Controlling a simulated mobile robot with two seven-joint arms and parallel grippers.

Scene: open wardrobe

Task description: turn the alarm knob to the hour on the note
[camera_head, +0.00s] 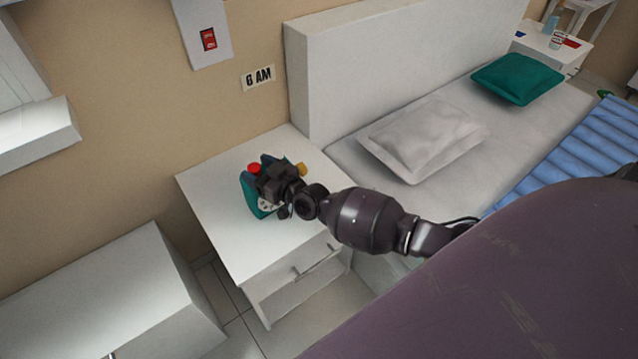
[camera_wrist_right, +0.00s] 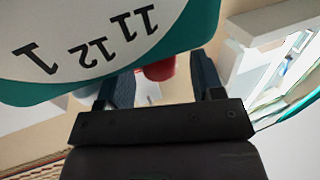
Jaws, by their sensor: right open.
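A teal alarm clock (camera_head: 250,197) stands on the white nightstand, partly hidden by my right gripper (camera_head: 262,176). A red knob (camera_head: 254,168) and a yellow knob (camera_head: 301,169) show at its top; I cannot tell which is the alarm knob. The note (camera_head: 258,77) on the wall reads "6 AM". In the right wrist view, the white dial (camera_wrist_right: 85,35) shows 11, 12 and 1 upside down. The red knob (camera_wrist_right: 160,69) appears between the open, empty fingers of my right gripper (camera_wrist_right: 163,80); contact cannot be told. My left gripper is out of view.
The nightstand (camera_head: 215,185) has bare room left of the clock. A bed with a white pillow (camera_head: 422,137) and a green pillow (camera_head: 517,78) is at the right. A red switch (camera_head: 208,39) is on the wall. A white cabinet (camera_head: 120,300) stands at lower left.

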